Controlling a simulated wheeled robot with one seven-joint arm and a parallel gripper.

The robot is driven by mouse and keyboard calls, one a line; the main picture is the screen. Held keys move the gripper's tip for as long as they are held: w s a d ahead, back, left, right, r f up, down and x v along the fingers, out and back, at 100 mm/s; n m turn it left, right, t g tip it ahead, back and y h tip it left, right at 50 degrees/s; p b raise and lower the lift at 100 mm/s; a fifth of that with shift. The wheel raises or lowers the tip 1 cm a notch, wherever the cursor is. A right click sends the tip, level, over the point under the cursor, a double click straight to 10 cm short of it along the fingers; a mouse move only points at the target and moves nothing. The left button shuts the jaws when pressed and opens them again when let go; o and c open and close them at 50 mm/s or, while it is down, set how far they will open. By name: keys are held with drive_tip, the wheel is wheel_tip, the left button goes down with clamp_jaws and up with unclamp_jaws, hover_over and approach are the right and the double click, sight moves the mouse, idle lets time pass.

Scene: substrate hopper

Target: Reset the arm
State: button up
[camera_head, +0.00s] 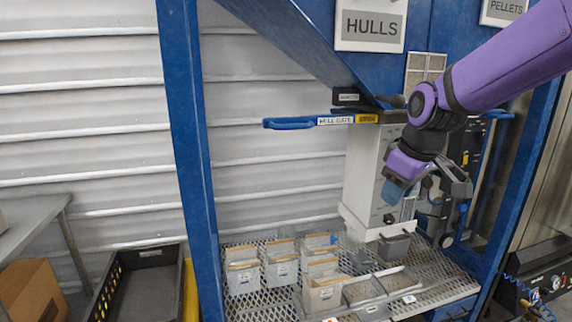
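My purple arm reaches in from the upper right, in front of the blue hopper frame (185,120). My gripper (458,192) hangs at the end of the bent wrist, in front of the white dispensing column (362,175) and to the right of it. It is above the mesh shelf and apart from the bins there. Its fingers are small and dark against dark equipment, so I cannot tell whether they are open. I see no object clearly held in it.
A blue gate handle (290,123) sticks out left under the HULLS sign (370,24). Several bins, some white (243,278), stand on the mesh shelf (268,306). A black crate (140,285), a cardboard box (30,290) and a grey table (28,220) are at left.

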drive_tip(key=s+d+r+m+t, duration=0.1)
drive_tip(key=s+d+m, duration=0.3)
drive_tip(key=s, duration=0.7)
drive_tip(key=s+d+r+m+t+h, duration=0.1)
drive_tip(key=s+d+r+m, duration=0.2)
drive_tip(key=s, duration=0.7)
drive_tip(key=shift+s+d+r+m, duration=0.4)
drive_tip(key=shift+d+r, duration=0.1)
drive_tip(key=shift+d, duration=0.2)
